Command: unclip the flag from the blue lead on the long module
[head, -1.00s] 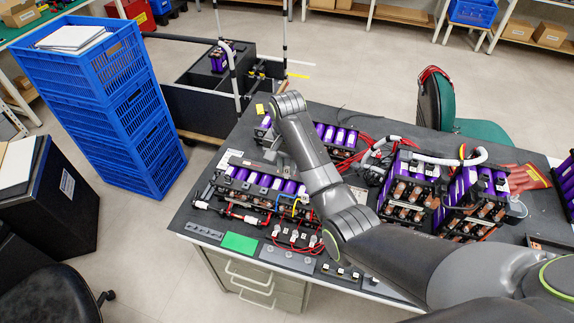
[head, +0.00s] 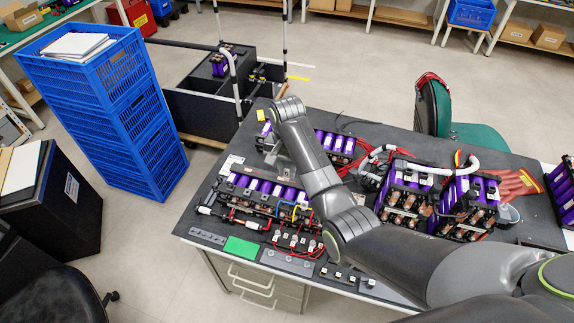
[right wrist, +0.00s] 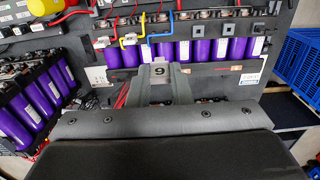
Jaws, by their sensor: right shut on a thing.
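The long module (head: 262,190) is a row of purple cells with a dark top on the bench; it also shows in the right wrist view (right wrist: 195,50). The blue lead (right wrist: 160,27) arches over the module's near edge, beside a yellow lead (right wrist: 130,39). My right gripper (right wrist: 161,72) is shut on a small pale flag (right wrist: 160,70) marked with a digit that reads 9 or 6. In the right wrist view the flag is below the blue lead in the picture, apart from it, in front of the cells. My left gripper is not in view.
Another module of purple cells (right wrist: 28,100) stands at the left of the right wrist view. Copper-busbar modules (head: 405,190) stand right of my arm. A green card (head: 242,246) and small parts lie along the bench's front edge. Blue crates (head: 120,120) are stacked left of the bench.

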